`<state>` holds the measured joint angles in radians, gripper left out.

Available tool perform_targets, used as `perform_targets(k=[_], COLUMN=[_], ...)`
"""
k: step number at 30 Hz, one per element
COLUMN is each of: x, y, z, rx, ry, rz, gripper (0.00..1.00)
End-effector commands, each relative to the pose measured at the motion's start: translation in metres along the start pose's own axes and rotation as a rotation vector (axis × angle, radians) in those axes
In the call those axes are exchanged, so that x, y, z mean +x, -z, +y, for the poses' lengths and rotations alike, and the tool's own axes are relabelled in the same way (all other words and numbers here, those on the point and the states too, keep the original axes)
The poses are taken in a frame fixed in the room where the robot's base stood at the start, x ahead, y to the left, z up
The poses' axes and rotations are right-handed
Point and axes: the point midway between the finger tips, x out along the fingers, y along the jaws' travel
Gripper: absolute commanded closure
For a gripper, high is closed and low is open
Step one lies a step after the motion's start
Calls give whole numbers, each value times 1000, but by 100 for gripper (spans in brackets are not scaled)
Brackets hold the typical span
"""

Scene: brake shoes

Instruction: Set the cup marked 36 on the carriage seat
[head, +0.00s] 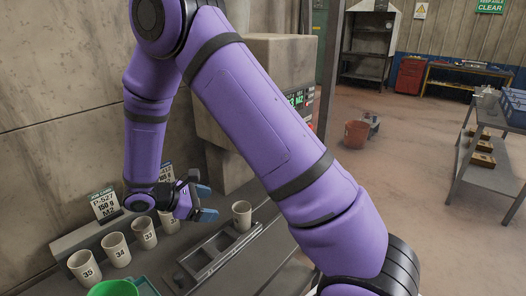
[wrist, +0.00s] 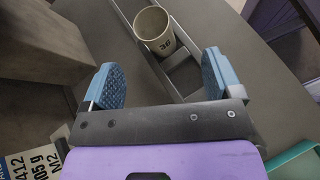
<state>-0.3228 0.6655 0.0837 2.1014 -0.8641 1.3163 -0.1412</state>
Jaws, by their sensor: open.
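The cup marked 36 (wrist: 154,30) is pale, empty and upright in the wrist view, its number facing me. In the head view a pale cup (head: 241,216) stands at the far right end of the grey rail with the carriage (head: 212,255). The rail's frame (wrist: 186,72) runs beside and under the cup in the wrist view; I cannot tell whether its base is fully in the seat. My gripper (head: 205,203) is open and empty, its blue fingertips pointing toward the cup. In the wrist view the cup is beyond the gripper (wrist: 162,78), apart from both fingers.
Cups marked 35 (head: 84,267), 34 (head: 116,249) and 33 (head: 144,232) stand in a row at the left, with another partly hidden by my gripper. A job card (head: 105,204) stands behind them. A green bowl (head: 113,288) is at the front.

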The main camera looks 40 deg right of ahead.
Motion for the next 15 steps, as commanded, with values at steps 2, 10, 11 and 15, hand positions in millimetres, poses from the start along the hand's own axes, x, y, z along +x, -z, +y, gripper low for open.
perform_targets(k=[2, 10, 11, 15], x=[-7, -24, -26, -32], y=[-30, -112, -120, -158], z=[0, -17, -19, -34], rx=[78, 319, 346, 471], ry=[37, 155, 166, 223], rz=[57, 246, 268, 371], gripper=[15, 15, 15, 15])
